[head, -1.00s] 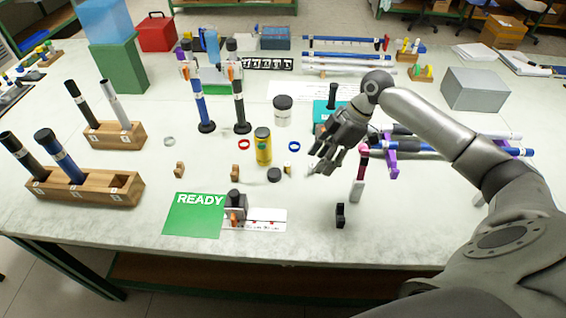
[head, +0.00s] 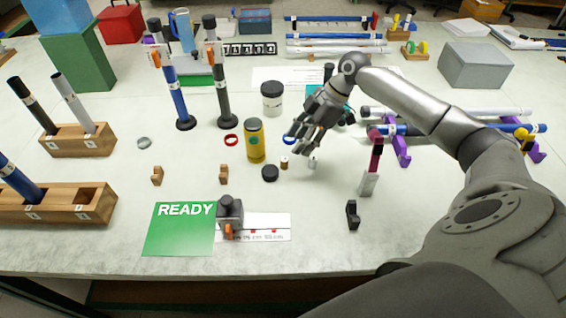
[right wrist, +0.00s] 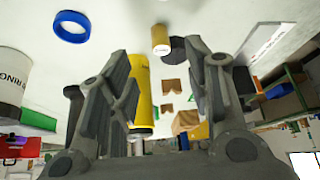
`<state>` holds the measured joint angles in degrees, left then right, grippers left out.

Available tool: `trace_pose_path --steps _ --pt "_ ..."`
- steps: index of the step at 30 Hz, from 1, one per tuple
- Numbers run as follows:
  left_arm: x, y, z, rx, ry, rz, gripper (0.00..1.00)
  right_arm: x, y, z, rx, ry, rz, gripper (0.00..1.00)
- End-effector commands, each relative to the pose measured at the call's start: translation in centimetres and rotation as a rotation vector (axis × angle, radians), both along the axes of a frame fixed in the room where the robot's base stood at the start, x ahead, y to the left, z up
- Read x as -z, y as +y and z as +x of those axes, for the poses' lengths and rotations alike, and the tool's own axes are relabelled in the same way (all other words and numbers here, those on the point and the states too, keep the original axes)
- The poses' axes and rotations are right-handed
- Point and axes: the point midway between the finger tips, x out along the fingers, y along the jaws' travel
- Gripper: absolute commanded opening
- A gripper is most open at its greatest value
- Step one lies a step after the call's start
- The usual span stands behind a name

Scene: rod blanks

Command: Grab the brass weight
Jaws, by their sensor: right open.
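The brass weight (head: 284,163) is a small upright brass cylinder on the table, between a black disc (head: 270,173) and a small pale metal piece (head: 313,162). My right gripper (head: 299,143) is open and empty, just above and to the right of the brass weight in the head view. In the right wrist view the brass weight (right wrist: 160,38) shows beyond the gap between the open fingers (right wrist: 162,75), with the black disc beside it. My left gripper is not in view.
A yellow canister (head: 255,142) stands close to the left of the weight. A blue ring (head: 288,140) lies behind it, and a white jar (head: 272,100) stands farther back.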

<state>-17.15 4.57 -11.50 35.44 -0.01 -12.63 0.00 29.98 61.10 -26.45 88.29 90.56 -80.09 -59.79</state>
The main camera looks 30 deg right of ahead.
Motion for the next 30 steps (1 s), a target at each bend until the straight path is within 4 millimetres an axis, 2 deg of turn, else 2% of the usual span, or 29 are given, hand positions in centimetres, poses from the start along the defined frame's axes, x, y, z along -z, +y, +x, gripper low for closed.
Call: trace_pose_path --steps 3,11,18,26,27,30 --pt "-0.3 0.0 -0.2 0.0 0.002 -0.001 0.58 1.3 0.8 0.3 0.0 0.0 0.001 0.46" --pt "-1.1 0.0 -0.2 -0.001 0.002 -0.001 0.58 3.2 2.0 0.6 0.0 0.002 0.001 0.46" --pt "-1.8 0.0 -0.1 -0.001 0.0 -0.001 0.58 6.1 3.5 1.2 0.0 0.001 0.0 0.46" --pt "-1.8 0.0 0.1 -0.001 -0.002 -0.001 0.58 6.7 3.7 1.3 0.0 -0.001 -0.001 0.46" --pt "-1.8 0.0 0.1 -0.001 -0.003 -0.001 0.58 6.7 3.7 1.3 0.0 0.0 -0.001 0.45" --pt "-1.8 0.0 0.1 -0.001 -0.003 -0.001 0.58 6.6 3.7 1.3 0.0 0.0 -0.001 0.32"
